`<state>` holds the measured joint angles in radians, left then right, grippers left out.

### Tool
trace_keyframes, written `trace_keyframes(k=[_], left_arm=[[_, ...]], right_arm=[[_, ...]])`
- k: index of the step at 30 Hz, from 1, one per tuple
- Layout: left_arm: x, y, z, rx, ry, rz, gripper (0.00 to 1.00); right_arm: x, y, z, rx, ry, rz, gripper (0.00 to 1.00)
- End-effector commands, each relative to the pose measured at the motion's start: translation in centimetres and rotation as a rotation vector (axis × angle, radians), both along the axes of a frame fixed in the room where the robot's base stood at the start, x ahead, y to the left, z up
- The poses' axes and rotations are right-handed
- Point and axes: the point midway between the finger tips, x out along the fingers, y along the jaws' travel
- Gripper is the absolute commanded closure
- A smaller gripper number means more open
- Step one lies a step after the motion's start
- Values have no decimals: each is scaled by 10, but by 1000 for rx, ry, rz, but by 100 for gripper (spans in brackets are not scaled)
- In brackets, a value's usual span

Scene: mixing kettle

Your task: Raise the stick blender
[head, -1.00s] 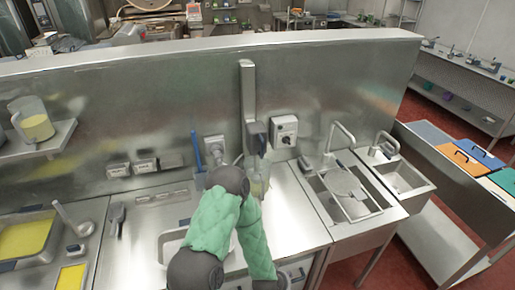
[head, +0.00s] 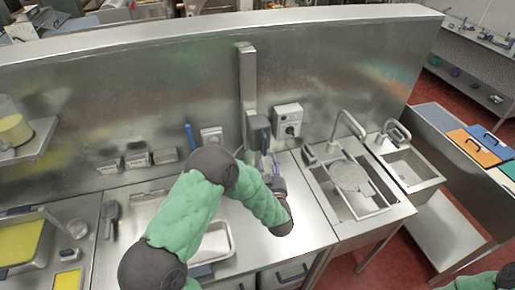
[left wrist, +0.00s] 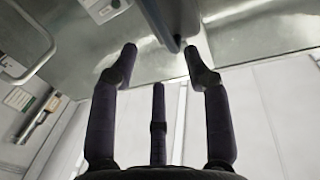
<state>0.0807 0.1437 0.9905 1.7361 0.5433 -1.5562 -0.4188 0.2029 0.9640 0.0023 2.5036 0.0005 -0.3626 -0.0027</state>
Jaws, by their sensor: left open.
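The stick blender (head: 258,124) is a dark unit on a vertical metal rail (head: 247,85) against the steel back wall. Its lower part is hidden behind my left gripper. My left gripper (head: 267,164) is open just below and in front of it, fingers pointing at the wall. In the left wrist view my left gripper (left wrist: 160,52) has its fingers spread and nothing held between them. A dark rounded body, apparently the stick blender (left wrist: 172,18), shows just beyond the fingertips; I cannot tell whether they touch. My right gripper is not in view.
A grey control box (head: 288,121) is on the wall right of the rail. Right of it are a sink with a tap (head: 347,124) and a strainer (head: 349,174). A white tray (head: 214,241) lies under my left arm. Yellow food pans (head: 22,243) stand at left.

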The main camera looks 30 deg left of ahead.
Motion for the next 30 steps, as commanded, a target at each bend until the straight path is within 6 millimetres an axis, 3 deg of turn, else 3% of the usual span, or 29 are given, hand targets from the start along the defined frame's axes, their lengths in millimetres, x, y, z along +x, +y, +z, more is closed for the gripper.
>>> trace_keyframes(k=[30], left_arm=[[79,63,-1,-1,2,0,51]], right_arm=[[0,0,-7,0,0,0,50]])
